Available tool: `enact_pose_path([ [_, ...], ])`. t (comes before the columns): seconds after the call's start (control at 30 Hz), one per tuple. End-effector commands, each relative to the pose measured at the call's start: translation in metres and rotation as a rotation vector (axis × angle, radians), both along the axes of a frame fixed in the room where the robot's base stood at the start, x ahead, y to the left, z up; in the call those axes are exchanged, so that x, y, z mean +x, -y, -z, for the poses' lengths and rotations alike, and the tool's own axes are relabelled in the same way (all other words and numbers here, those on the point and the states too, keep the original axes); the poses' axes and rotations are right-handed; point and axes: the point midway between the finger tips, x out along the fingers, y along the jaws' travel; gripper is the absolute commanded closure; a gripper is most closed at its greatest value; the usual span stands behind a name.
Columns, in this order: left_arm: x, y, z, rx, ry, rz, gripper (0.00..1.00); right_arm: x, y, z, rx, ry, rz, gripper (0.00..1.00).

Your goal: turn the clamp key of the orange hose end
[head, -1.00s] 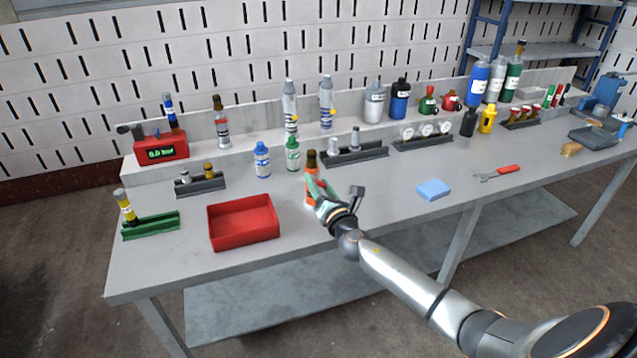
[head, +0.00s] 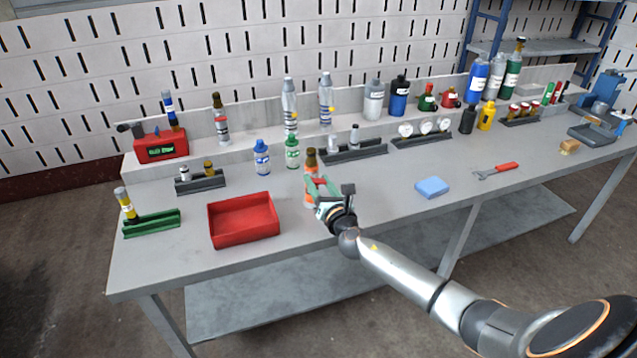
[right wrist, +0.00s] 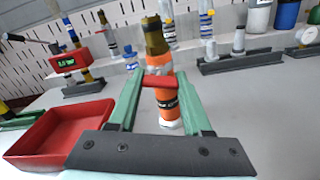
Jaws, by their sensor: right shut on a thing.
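The orange hose end (head: 311,170) stands upright on the table near its front edge, with a brown upper part. In the right wrist view the hose end (right wrist: 168,110) shows orange with dark and white bands. Its red clamp key (right wrist: 160,82) lies crosswise in front of the body, between my green fingertips. My right gripper (head: 314,186) is shut on the key; in the right wrist view the right gripper (right wrist: 161,88) has one finger at each end of the red bar. The fingers partly hide the hose end in the head view. My left gripper is not in view.
A red tray (head: 243,221) stands left of the hose end. Blue (head: 262,158) and green-capped (head: 292,152) bottles stand close behind it. The tabletop around the sponge is mostly clear.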

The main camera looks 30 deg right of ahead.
Motion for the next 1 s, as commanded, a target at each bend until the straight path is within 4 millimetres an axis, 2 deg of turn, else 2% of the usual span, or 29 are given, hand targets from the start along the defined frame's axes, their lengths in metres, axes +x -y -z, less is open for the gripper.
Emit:
enact_pose_path([
  [0.03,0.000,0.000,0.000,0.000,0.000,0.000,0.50,0.000,0.000,0.000,0.001,0.000,0.000,1.00],
  [0.07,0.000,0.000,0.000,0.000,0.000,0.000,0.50,0.000,0.000,0.000,0.001,0.000,0.000,0.50],
  [0.3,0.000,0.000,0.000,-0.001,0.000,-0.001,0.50,0.000,0.000,0.000,0.001,0.000,0.000,0.23],
  [0.33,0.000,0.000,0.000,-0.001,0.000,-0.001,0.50,0.000,0.000,0.000,0.002,0.000,0.000,0.20],
  [0.67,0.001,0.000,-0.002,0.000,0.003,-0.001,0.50,-0.003,-0.001,0.000,0.002,0.000,0.000,0.20],
  [0.87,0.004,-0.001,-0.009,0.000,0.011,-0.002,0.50,-0.027,-0.006,-0.001,0.001,-0.001,-0.002,0.20],
  [1.0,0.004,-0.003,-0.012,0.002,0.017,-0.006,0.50,-0.053,-0.012,0.000,0.002,-0.002,-0.002,0.20],
])
